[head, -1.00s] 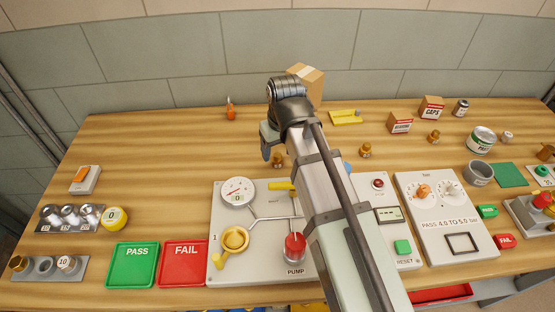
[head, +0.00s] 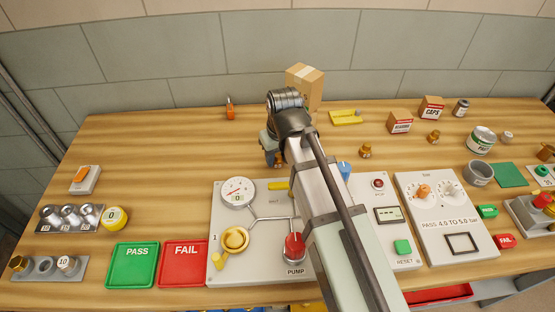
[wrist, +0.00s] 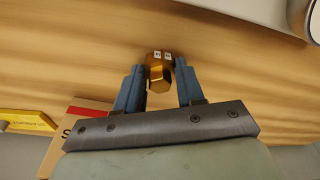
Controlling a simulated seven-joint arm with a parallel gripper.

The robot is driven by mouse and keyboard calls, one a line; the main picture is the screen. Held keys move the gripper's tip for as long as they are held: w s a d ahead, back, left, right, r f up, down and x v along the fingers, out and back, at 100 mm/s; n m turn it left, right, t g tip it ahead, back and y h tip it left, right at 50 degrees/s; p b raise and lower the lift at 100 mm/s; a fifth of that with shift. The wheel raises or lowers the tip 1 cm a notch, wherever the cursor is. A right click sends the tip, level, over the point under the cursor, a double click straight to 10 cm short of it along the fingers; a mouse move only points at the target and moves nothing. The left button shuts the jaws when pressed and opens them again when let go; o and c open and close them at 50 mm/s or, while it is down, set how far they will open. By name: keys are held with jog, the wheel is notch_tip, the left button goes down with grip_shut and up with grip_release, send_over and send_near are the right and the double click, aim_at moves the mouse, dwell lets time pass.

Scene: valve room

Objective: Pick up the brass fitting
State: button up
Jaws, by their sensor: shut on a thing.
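The brass fitting (wrist: 158,72) is a small gold-coloured piece with light marks on its end, held between the two blue-grey jaws in the wrist view. My gripper (wrist: 160,80) is shut on it. In the head view, my gripper (head: 270,152) is behind the pump panel, low over the wooden bench, and the fitting (head: 279,160) is partly hidden by the jaws. Whether the fitting touches the bench cannot be told. Similar brass pieces stand to the right, one near the middle (head: 365,151) and one farther back (head: 433,137).
The pump panel (head: 222,268) with its gauge and valves is just in front of my gripper. Green PASS (head: 133,264) and red FAIL (head: 185,264) trays lie at front left. A cardboard box (head: 306,82) stands behind my arm. The bench left of my gripper is mostly clear.

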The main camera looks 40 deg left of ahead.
jog(key=c, duration=0.3)
jog(key=shift+c, duration=0.2)
jog(key=shift+w+r, duration=0.1)
jog(key=shift+r, duration=4.9)
